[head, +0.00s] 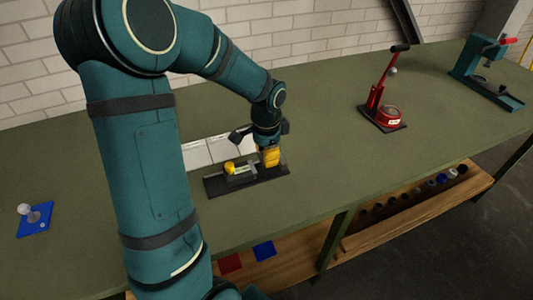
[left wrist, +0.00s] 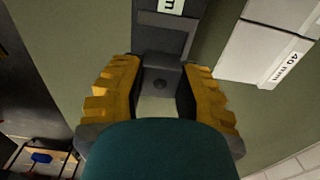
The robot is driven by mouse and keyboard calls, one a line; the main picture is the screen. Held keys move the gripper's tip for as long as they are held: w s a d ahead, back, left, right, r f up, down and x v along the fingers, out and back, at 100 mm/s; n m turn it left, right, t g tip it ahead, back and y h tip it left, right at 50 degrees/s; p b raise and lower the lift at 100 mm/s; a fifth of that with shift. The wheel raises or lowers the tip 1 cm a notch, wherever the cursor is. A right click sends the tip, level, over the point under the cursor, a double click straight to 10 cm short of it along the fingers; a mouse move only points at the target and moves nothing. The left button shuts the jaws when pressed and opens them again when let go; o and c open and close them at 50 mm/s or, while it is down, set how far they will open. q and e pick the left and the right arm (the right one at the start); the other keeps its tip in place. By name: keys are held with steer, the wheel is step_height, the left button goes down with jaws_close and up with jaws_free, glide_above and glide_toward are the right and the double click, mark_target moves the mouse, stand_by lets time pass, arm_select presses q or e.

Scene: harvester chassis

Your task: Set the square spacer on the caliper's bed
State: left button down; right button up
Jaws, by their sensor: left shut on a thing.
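The caliper (head: 216,184) lies on the green bench, a long dark base with a grey upright part and a yellow piece on its left half. My left gripper (head: 269,157) is over the right part of its bed, yellow fingers pointing down. My right gripper is out of view.
White cards (head: 196,155) lie behind the caliper; one is marked 40 mm (left wrist: 285,66). A blue plate with a silver knob (head: 35,218) is at the left. A red lever device (head: 386,117) and a teal clamp stand (head: 485,68) are to the right. The front bench is clear.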

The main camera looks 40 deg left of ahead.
arm_select(q)
steer(key=shift+f, duration=0.3)
steer(key=shift+f+b, duration=0.35)
steer(key=shift+b, duration=0.05)
steer(key=shift+f+b, duration=0.45)
steer(key=shift+f, duration=0.5)
stand_by(1.1)
steer(key=c, duration=0.7)
jaws_free()
step_height(320, 180, up, 12)
steer(key=shift+r, duration=0.1)
